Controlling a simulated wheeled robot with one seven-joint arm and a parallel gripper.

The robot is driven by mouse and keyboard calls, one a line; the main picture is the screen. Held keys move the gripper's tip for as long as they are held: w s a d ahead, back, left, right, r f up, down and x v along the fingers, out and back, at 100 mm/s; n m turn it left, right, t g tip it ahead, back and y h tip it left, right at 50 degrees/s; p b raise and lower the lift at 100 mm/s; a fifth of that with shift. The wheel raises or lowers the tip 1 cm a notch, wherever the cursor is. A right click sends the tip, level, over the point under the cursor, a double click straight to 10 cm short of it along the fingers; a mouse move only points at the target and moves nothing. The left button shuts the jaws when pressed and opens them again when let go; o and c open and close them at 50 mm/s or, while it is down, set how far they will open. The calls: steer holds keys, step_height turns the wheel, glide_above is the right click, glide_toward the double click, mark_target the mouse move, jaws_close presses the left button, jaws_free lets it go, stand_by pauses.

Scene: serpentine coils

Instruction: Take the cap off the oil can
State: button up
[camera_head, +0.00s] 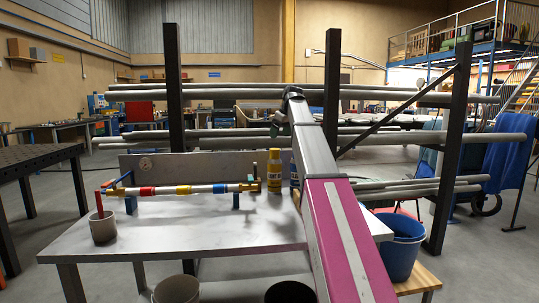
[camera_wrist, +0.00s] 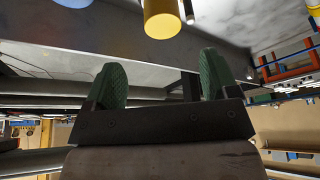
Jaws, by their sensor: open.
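A yellow can (camera_head: 274,172) with a dark label and a yellow top stands upright on the grey workbench (camera_head: 210,222), just left of my arm. A blue can (camera_head: 294,174) stands close to its right, partly covered by my arm. I take the yellow can for the oil can, though no label is readable. In the wrist view, a yellow cylinder end (camera_wrist: 163,22) shows at the top edge, beyond the fingertips and apart from them. My gripper (camera_wrist: 160,62) is open, with two green fingers and nothing between them.
A rod with coloured sleeves (camera_head: 185,189) lies on supports left of the can. A grey-brown cup (camera_head: 103,228) stands at the bench's left. A pipe rack (camera_head: 210,94) stands behind. A blue bucket (camera_head: 402,246) is at right. The bench's front middle is clear.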

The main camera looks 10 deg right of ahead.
mark_target(275, 150)
steer(key=x, duration=0.3)
steer(key=shift+f, duration=0.2)
steer(key=shift+s+x, duration=0.15)
steer(key=shift+x, duration=1.2)
steer(key=shift+s+x, duration=0.15)
steer(key=shift+x, duration=1.25)
steer(key=c, duration=1)
